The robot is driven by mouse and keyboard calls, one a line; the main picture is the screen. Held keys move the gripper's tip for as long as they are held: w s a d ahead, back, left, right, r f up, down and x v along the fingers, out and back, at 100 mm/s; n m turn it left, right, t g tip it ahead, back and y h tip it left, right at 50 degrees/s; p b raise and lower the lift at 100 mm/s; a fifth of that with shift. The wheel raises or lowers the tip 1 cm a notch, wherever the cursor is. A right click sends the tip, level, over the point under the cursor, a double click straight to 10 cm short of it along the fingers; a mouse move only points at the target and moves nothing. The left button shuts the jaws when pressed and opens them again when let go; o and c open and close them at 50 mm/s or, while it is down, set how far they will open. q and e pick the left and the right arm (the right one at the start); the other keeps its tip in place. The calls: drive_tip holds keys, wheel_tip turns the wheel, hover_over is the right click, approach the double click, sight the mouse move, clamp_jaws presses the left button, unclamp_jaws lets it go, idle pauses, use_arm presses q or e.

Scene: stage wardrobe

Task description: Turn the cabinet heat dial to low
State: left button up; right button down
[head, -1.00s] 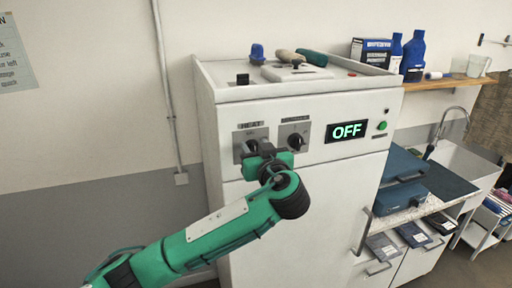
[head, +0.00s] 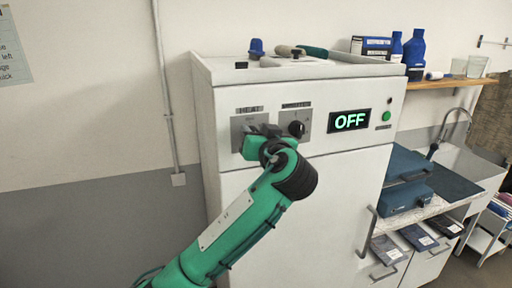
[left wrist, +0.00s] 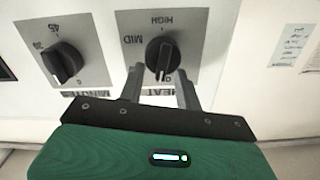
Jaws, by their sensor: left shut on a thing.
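The heat dial (left wrist: 160,56) is a black knob on a grey plate in the left wrist view, with HIGH and MID printed around it. A pale mark on the knob appears at its lower side there, away from HIGH. My left gripper (left wrist: 161,88) has its fingers on either side of this knob and is shut on it. In the head view, my left gripper (head: 262,136) covers the heat dial in front of its grey plate (head: 240,126). The white cabinet (head: 300,195) has a display (head: 349,121) reading OFF. My right gripper is not in view.
The minutes dial (head: 296,129) is close beside my left gripper; it also shows in the wrist view (left wrist: 62,63). A green button (head: 387,116) is right of the display. Several objects lie on the cabinet top. A counter with a blue case (head: 405,198) stands right.

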use_arm(q)
drive_tip(key=shift+w+d+f+m+b, duration=0.1)
drive_tip(key=shift+d+f+m+b, duration=0.1)
drive_tip(key=shift+m, duration=1.35)
drive_tip(key=shift+w+d+f+m+b, duration=0.1)
drive_tip(key=shift+d+f+m, duration=0.15)
drive_tip(key=shift+m, duration=1.25)
drive_tip(key=shift+d+f+m+b, duration=0.15)
drive_tip(key=shift+f+m, duration=0.05)
drive_tip(key=shift+m, duration=1.35)
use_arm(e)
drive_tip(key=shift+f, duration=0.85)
use_arm(q)
drive_tip(key=shift+f, duration=0.1)
drive_tip(key=o, duration=1)
drive_tip(key=shift+c, duration=0.2)
drive_tip(key=shift+r, duration=0.2)
